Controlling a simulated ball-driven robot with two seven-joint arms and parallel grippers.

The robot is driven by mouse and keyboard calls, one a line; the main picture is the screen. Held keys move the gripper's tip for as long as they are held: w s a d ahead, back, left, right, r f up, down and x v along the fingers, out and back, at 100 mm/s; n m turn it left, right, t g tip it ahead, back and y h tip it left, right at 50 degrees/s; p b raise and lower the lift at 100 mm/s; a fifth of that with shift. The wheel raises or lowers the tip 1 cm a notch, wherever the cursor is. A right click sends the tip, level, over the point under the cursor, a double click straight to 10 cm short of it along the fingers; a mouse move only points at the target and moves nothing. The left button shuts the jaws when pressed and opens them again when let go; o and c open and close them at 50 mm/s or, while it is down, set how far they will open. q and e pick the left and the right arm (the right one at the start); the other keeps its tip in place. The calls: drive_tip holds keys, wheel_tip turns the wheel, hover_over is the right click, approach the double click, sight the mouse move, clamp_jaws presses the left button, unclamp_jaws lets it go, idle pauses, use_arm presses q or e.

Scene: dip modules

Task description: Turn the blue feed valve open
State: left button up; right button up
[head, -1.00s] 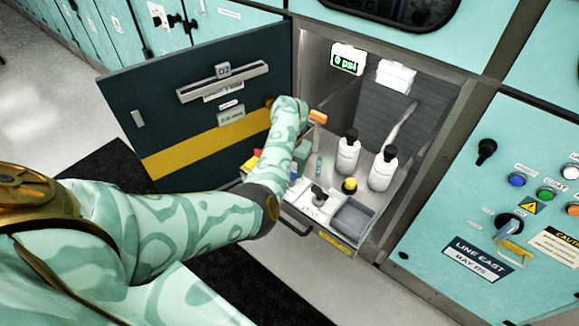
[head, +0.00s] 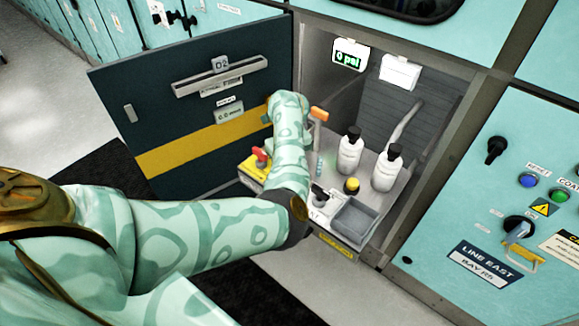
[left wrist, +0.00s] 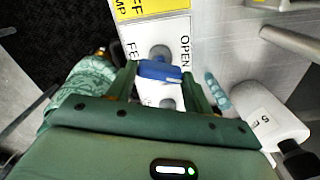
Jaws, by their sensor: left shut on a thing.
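The blue feed valve handle (left wrist: 158,70) lies crosswise between the fingers of my left gripper (left wrist: 160,76) in the left wrist view. The gripper is shut on it. The handle sits on a white plate with the word OPEN (left wrist: 185,52) near its right end; part of another label shows at the left. In the head view my left forearm and hand cover the blue valve and the fingertips. A small display (head: 348,55) at the back of the compartment reads 0 psi. My right gripper is out of view.
A red valve (head: 262,157) on a yellow plate is left of my arm. White bottles (head: 350,152), an orange-topped handle (head: 319,114), a black-and-yellow knob (head: 351,186) and a grey bin (head: 355,218) stand right of it.

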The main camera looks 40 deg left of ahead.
use_arm(q)
drive_tip(key=shift+n+b, duration=0.85)
drive_tip(key=shift+n, duration=1.25)
drive_tip(key=o, duration=1)
drive_tip(key=shift+r, duration=0.1)
wheel_tip(320, 180, up, 16)
drive_tip(key=p, duration=0.6)
